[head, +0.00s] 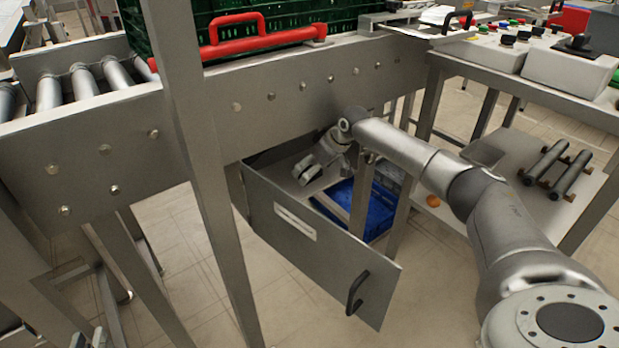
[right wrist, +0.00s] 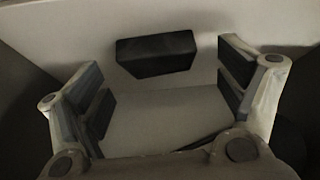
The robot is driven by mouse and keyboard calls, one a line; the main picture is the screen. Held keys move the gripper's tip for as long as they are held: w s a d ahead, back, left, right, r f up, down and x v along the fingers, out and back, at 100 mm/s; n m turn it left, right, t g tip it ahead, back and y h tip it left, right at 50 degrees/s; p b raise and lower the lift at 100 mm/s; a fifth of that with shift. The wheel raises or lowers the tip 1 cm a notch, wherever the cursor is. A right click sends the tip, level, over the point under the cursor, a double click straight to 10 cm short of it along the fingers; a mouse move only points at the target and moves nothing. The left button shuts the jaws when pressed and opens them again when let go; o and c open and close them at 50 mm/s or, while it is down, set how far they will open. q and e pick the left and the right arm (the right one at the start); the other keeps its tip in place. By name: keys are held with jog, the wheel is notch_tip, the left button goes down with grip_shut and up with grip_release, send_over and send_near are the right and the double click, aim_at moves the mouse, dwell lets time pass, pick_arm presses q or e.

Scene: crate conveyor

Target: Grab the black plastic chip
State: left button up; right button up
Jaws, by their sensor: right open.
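The black plastic chip (right wrist: 156,54) shows in the right wrist view as a small dark block against a pale surface. It lies ahead of my right gripper (right wrist: 168,90), near the top middle, and the fingers do not touch it. The right gripper is open, with nothing between its pads. The chip cannot be made out there. What look like the fingertips of my left gripper (head: 88,338) barely show at the bottom left edge.
A blue crate (head: 376,215) stands below, beside metal posts. The conveyor (head: 250,100) is above my right gripper. An orange round thing (head: 433,201) lies on the lower shelf at right.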

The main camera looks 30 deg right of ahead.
pick_arm(q)
jog(key=shift+w+d+r+t, duration=0.15)
jog(key=shift+r+t, duration=0.25)
jog(key=shift+r, duration=0.2)
jog(key=shift+w+d+r+t, duration=0.1)
jog(key=shift+r+t, duration=0.3)
jog(key=shift+r, duration=0.15)
jog(key=shift+w+d+r+t, duration=0.15)
jog(key=shift+r+t, duration=0.25)
jog(key=shift+r, duration=0.2)
pick_arm(e)
jog(key=shift+w+a+f, duration=0.15)
jog(key=shift+w+f, duration=0.25)
jog(key=shift+f, duration=0.2)
jog(key=c, duration=1)
